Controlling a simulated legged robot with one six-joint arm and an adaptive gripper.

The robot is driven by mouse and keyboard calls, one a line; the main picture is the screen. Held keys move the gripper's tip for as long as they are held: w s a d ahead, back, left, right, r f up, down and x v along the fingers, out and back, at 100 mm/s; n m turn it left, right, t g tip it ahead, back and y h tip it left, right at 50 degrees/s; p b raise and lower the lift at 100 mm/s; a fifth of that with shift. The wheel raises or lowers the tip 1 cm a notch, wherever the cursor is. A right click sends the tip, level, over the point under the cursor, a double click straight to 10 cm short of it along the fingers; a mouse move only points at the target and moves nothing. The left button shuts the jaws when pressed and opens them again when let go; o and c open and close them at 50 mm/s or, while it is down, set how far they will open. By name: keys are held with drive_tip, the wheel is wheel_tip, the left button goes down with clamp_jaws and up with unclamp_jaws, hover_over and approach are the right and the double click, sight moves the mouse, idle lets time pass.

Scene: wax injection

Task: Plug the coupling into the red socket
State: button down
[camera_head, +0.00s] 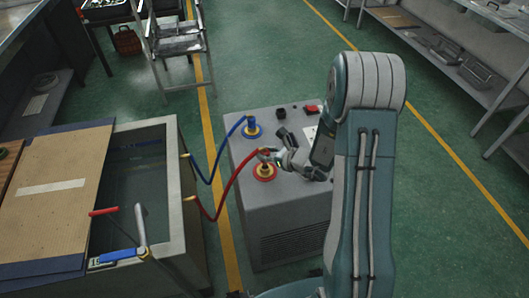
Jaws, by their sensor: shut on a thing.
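The red socket (265,172), a red ring on a yellow base, sits on top of a grey machine (288,206). My gripper (268,154) comes in from the right, just above the red socket. It is shut on the coupling at the end of the red hose (233,179). The coupling is small and mostly hidden by the fingers. I cannot tell whether it touches the socket or is seated in it. The red hose sags left from my gripper to the side of a grey tank (186,212).
A blue hose (211,170) runs from the tank to a blue fitting on a yellow base (251,130), behind the red socket. A black knob and a red switch (312,109) stand at the machine's back. A board (50,190) partly covers the tank. Green floor lies behind.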

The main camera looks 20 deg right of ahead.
drive_tip(key=shift+d, duration=0.25)
drive_tip(key=shift+a, duration=0.6)
drive_tip(key=shift+d, duration=0.4)
idle(0.5)
drive_tip(key=shift+f, duration=1.75)
drive_tip(key=shift+c, duration=1.2)
unclamp_jaws()
